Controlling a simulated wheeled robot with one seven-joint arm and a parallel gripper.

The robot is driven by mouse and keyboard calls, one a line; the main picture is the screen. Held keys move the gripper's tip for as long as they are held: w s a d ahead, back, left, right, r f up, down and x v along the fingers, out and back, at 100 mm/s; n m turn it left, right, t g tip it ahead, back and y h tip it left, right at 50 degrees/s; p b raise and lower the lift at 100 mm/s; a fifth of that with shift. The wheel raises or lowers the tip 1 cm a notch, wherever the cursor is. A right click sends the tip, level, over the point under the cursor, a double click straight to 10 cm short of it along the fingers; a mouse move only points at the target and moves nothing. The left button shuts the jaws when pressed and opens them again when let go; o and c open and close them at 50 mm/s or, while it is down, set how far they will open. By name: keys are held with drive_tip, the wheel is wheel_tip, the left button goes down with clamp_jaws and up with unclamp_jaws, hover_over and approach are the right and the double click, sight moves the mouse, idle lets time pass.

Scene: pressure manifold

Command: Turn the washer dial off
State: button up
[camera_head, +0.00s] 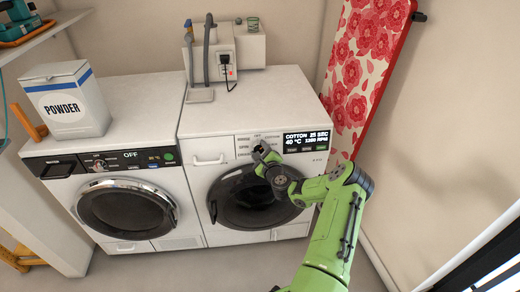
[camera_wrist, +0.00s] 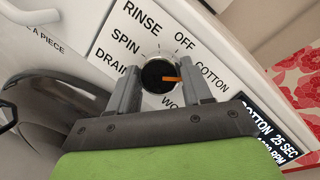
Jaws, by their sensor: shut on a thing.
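The washer (camera_head: 200,142) is the right-hand white machine in the head view, and its display (camera_head: 306,142) reads COTTON, 25 SEC, 40 °C. The washer dial (camera_wrist: 158,74) is a round black knob with an orange pointer, seen in the wrist view. The pointer is turned to the right, near the COTTON side; the OFF label (camera_wrist: 184,42) is above and right of the knob. My gripper (camera_wrist: 161,84) is shut on the dial, one finger on each side. In the head view my gripper (camera_head: 262,150) hides most of the dial.
A second machine (camera_head: 130,153) with a display reading OFF stands to the left, with a POWDER box (camera_head: 68,100) on top. A red floral ironing board (camera_head: 365,65) leans at the right.

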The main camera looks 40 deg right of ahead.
drive_tip(key=n+y, duration=0.1)
drive_tip(key=n, duration=0.4)
drive_tip(key=shift+a+g+p, duration=0.1)
drive_tip(key=shift+g+p, duration=0.3)
drive_tip(key=n+g, duration=0.1)
drive_tip(key=n, duration=0.4)
drive_tip(key=shift+n+g, duration=0.3)
drive_tip(key=o, duration=1)
drive_tip(key=shift+o, duration=0.2)
drive_tip(key=v, duration=1.5)
drive_tip(key=shift+s+r, duration=0.15)
drive_tip(key=shift+s, duration=0.25)
